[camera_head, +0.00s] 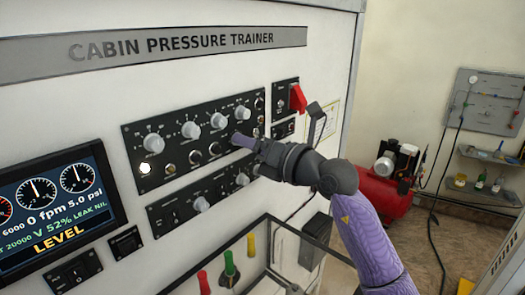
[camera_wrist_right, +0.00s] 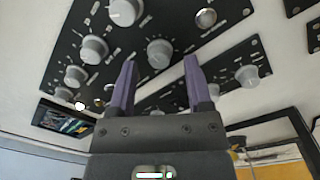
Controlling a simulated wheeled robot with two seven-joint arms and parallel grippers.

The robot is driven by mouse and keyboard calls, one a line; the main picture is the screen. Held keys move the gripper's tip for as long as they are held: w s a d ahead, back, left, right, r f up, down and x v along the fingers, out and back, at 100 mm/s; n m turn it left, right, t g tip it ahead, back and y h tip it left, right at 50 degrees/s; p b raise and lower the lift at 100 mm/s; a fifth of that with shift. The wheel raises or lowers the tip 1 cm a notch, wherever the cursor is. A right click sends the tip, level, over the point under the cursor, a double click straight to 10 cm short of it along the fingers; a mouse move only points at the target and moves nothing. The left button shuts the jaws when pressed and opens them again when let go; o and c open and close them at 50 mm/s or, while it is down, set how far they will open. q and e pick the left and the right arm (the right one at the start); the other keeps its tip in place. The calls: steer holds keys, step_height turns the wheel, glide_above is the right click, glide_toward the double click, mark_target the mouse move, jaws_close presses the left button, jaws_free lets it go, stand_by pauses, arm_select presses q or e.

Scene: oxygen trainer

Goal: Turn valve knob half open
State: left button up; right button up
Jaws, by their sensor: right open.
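Several grey round knobs sit on the upper black panel (camera_head: 172,173) of the cabin pressure trainer; I cannot tell which is the valve knob. The rightmost one of the top row (camera_head: 242,112) is just above my right gripper (camera_head: 238,140). My right arm comes in from the lower right, and the gripper's purple fingers point at the panel. In the right wrist view, my right gripper (camera_wrist_right: 159,62) is open, with a grey knob (camera_wrist_right: 160,53) showing between its fingertips. Whether the fingers flank or stop short of it is unclear. My left gripper is out of view.
A lower black panel (camera_head: 165,219) with more knobs lies below. A red switch guard (camera_head: 298,98) is to the right. A screen (camera_head: 60,200) reads LEVEL at the left. A glass-sided frame with coloured handles (camera_head: 229,264) stands below, and a red compressor (camera_head: 385,192) behind right.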

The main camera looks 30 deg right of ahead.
steer(key=b+v, duration=0.4)
steer(key=v, duration=0.5)
steer(key=shift+f, duration=0.1)
